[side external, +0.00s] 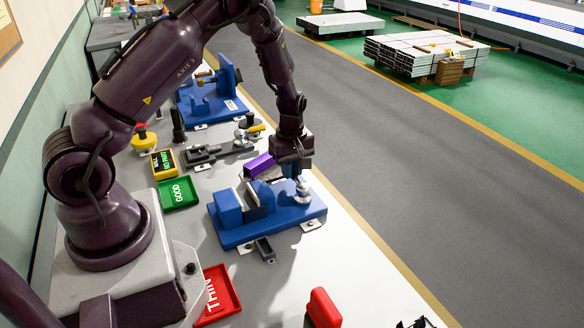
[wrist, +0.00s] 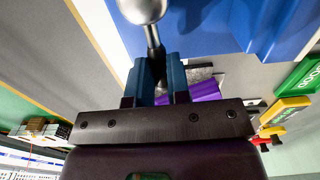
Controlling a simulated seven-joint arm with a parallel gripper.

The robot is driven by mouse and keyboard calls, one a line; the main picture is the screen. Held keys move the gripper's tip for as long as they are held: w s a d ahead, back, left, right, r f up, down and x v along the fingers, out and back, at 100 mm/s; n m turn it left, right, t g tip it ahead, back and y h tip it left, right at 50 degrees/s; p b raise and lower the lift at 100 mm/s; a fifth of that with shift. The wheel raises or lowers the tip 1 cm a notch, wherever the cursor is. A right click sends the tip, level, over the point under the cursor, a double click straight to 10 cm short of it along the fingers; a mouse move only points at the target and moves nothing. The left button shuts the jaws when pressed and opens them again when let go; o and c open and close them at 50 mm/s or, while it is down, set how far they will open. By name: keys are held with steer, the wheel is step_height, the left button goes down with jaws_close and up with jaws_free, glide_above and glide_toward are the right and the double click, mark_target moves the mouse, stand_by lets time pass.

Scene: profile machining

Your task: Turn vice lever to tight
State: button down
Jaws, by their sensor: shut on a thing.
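The blue vice (side external: 230,232) sits on the white bench, with its jaws toward the left and its metal lever (side external: 302,192) at the right end. My gripper (side external: 297,176) is over that right end, pointing down at the lever. In the wrist view, the lever (wrist: 152,34) shows as a silver ball on a thin shaft. The shaft runs between the two blue-grey fingers of my gripper (wrist: 157,72), which are shut on it. The ball end sticks out beyond the fingers. The vice's blue body also fills the upper right of the wrist view (wrist: 225,25).
A purple block (side external: 258,165) lies just behind the vice, close to my gripper. A second blue fixture (side external: 205,105) stands farther back. Green (side external: 178,192), yellow (side external: 163,163) and red (side external: 218,293) trays are to the left. A red block (side external: 323,308) lies in front.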

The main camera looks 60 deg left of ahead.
steer(key=shift+s, duration=0.1)
steer(key=c, duration=1.1)
jaws_free()
step_height(320, 180, up, 13)
steer(key=s+d+r+m+t, duration=0.2)
steer(key=s+d+r+m, duration=0.3)
steer(key=s+m, duration=0.1)
steer(key=s+d+r+m+t, duration=0.1)
steer(key=s+d+r+m, duration=0.4)
steer(key=s+r+m, duration=0.1)
steer(key=s+d+r+m+t, duration=0.2)
steer(key=s+d+r+m, duration=0.3)
steer(key=s+d+m, duration=0.1)
steer(key=shift+s+r+t, duration=0.2)
steer(key=shift+r+t, duration=0.1)
steer(key=shift+r, duration=0.1)
